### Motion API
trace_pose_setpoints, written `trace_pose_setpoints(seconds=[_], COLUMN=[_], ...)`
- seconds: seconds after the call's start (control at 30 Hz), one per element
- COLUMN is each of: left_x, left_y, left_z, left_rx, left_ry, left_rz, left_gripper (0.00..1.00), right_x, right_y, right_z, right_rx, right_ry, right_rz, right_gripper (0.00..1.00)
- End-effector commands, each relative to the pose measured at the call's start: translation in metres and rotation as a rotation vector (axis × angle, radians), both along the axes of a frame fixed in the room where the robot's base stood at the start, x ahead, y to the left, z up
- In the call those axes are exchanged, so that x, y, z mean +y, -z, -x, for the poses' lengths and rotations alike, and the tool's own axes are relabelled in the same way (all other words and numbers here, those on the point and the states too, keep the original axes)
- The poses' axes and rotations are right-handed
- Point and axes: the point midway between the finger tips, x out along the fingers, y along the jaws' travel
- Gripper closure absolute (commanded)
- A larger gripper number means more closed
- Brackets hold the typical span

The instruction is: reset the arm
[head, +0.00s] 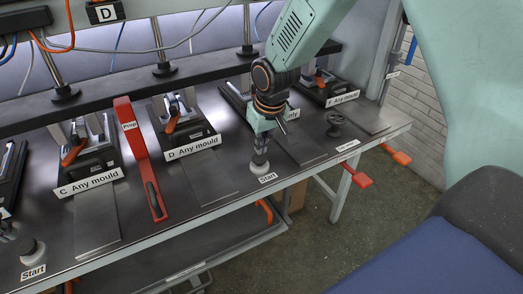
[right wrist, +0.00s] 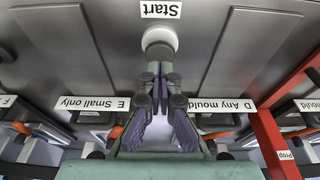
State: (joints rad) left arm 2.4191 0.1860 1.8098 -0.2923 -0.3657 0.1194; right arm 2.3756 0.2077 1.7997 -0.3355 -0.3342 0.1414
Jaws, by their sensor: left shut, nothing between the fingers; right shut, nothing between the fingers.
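My right arm comes in from the upper right of the head view. Its gripper (head: 261,157) points down at a round white start button (head: 260,168) at the bench's front edge, behind a "Start" label. In the right wrist view the shut, empty fingers (right wrist: 160,104) lie right by the white button (right wrist: 160,40); I cannot tell whether they touch it. My left gripper (head: 18,238) shows only partly at the left edge of the head view. It is shut beside another white start button (head: 34,253).
The metal bench (head: 235,208) carries several press stations with mould labels, such as D (head: 192,148) and C (head: 90,183). A red prop (head: 140,150) stands between C and D. Open floor lies in front.

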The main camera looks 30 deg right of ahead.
Motion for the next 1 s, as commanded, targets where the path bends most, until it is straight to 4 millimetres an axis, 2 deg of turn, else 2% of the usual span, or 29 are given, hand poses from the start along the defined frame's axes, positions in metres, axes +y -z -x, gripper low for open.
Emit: trace_pose_setpoints(seconds=[0.1, 0.27, 1.0], left_x=[0.000, 0.000, 0.000], left_y=[0.000, 0.000, 0.000], left_z=[0.000, 0.000, 0.002], left_rx=[0.000, 0.000, 0.000], left_ry=[0.000, 0.000, 0.000], left_rz=[0.000, 0.000, 0.000], left_gripper=[1.00, 1.00, 1.00], right_x=[0.000, 0.000, 0.000], right_y=[-0.011, -0.017, -0.018], right_z=[0.000, 0.000, 0.002], right_rx=[-0.001, 0.000, 0.000], right_ry=[0.001, 0.001, 0.000], right_rz=[0.000, 0.000, 0.000], right_gripper=[1.00, 1.00, 1.00])
